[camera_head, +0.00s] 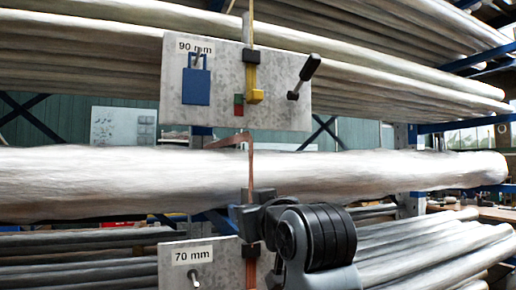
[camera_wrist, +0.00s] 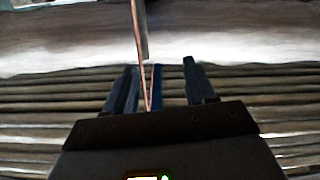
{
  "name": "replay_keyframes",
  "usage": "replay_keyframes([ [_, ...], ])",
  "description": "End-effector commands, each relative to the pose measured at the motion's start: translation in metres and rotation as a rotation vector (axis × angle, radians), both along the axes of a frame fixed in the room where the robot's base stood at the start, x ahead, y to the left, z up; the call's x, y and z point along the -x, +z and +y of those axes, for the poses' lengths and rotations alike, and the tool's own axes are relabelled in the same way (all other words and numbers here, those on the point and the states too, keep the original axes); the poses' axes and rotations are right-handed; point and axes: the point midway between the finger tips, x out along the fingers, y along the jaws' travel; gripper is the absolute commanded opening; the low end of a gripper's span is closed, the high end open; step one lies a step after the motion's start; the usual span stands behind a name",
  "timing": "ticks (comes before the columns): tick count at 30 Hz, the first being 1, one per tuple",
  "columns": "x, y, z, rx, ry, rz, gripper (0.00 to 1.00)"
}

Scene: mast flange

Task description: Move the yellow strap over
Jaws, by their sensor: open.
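The yellow strap (camera_head: 252,38) hangs from above the top edge of the upper plate (camera_head: 220,108) in the head view. It passes a black clip and ends in a yellow hook-like block (camera_head: 255,97). I do not see it in the wrist view. My gripper (camera_head: 252,208) is well below it, in front of the lower part of a red-brown strap (camera_head: 251,165). In the wrist view my gripper (camera_wrist: 160,66) is open, and the red-brown strap (camera_wrist: 139,45) runs down between its fingers. I cannot tell whether they touch it.
The upper plate, labelled 90 mm, also bears a blue tag (camera_head: 196,86) on a peg, a red-and-green marker (camera_head: 239,105) and a black-handled lever (camera_head: 304,76). A thick wrapped pole (camera_head: 100,180) crosses below it. The lower 70 mm plate (camera_head: 215,270) has a peg.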

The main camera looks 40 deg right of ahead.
Motion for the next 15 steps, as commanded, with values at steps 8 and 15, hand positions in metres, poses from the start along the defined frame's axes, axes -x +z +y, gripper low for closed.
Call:
replay_keyframes([
  [8, 0.008, 0.133, -0.013, -0.056, -0.02, -0.051, 0.55],
  [15, 0.032, 0.217, -0.018, -0.105, -0.015, -0.075, 0.55],
])
